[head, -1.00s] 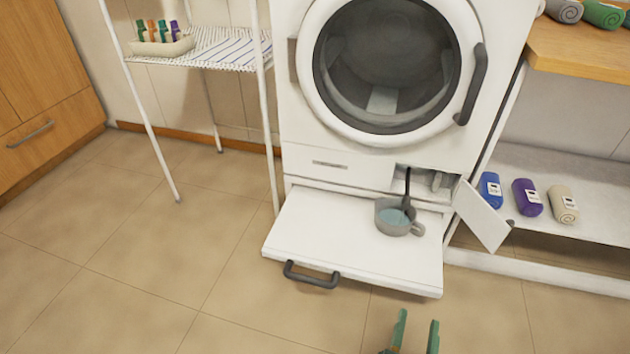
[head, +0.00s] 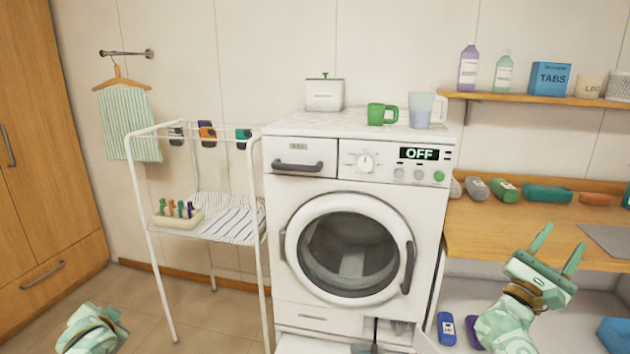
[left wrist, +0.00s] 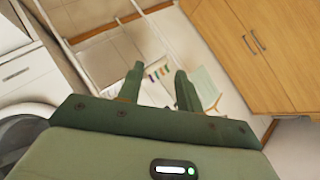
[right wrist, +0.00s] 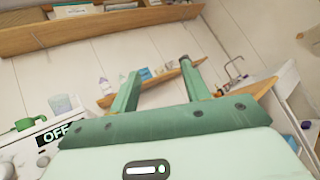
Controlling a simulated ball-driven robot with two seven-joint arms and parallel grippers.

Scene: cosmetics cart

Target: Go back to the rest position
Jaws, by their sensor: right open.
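My right gripper (head: 565,236) is raised in front of the wooden counter at the right of the head view. Its green fingers are spread with nothing between them; they also show in the right wrist view (right wrist: 158,68). In the left wrist view my left gripper (left wrist: 159,70) has its fingers apart and empty, with the drying rack and wooden cupboard beyond. In the head view only part of my left arm shows at the lower left; its fingers are not visible there.
A white washing machine (head: 290,240) stands in the middle, its display reading OFF. A green mug (head: 377,115) and a jug (head: 421,108) are on top. A white drying rack (head: 150,250) is to its left. A wooden counter (head: 480,235) with rolled towels is at the right.

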